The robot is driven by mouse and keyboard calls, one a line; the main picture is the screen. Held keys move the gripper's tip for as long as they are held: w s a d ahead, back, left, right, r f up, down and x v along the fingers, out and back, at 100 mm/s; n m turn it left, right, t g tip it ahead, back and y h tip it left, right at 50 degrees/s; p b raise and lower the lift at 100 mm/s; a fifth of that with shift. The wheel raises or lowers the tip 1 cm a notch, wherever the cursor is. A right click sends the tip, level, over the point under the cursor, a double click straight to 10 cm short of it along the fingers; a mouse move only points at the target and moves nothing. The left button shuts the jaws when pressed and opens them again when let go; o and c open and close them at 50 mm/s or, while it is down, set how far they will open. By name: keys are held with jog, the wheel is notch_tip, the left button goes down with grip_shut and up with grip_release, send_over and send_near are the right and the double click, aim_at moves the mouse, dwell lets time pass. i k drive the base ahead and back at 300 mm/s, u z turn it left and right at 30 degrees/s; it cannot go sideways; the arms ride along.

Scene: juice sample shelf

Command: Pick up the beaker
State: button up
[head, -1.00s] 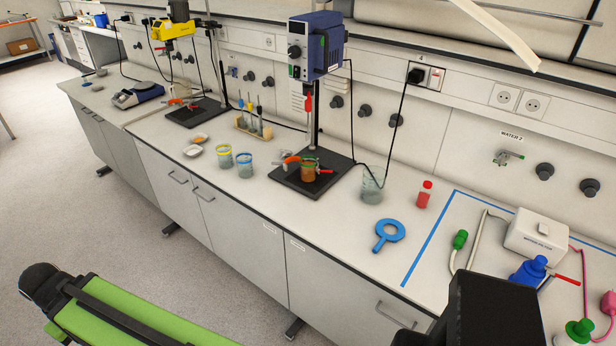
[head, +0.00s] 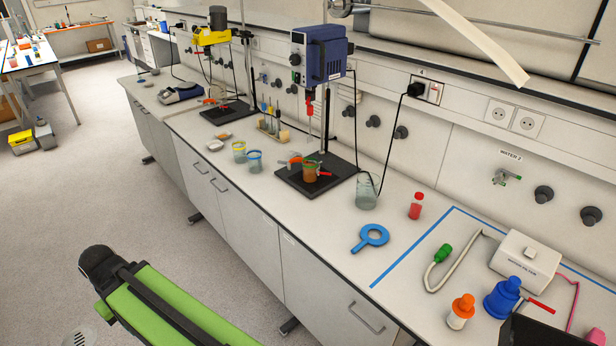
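Several beakers stand on the long white bench. A clear, larger beaker (head: 367,192) stands right of the blue overhead stirrer. A beaker with brown contents (head: 311,173) sits on the stirrer's black base plate (head: 293,187), with red and orange clamp parts around it. Two small beakers, one with a yellow rim (head: 239,153) and one with a blue rim (head: 255,163), stand to the left. I cannot tell which beaker is meant. A green and black link of my arm shows at the lower left; my gripper's fingertips are not visible.
Further right are a white box (head: 527,262), blue bottle (head: 502,297) and orange-capped bottle (head: 461,311). A test-tube rack (head: 272,132) stands behind.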

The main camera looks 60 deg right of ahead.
aim_at(310, 170)
jog(key=z, duration=0.15)
jog(key=i, duration=0.9)
jog(key=u, duration=0.1)
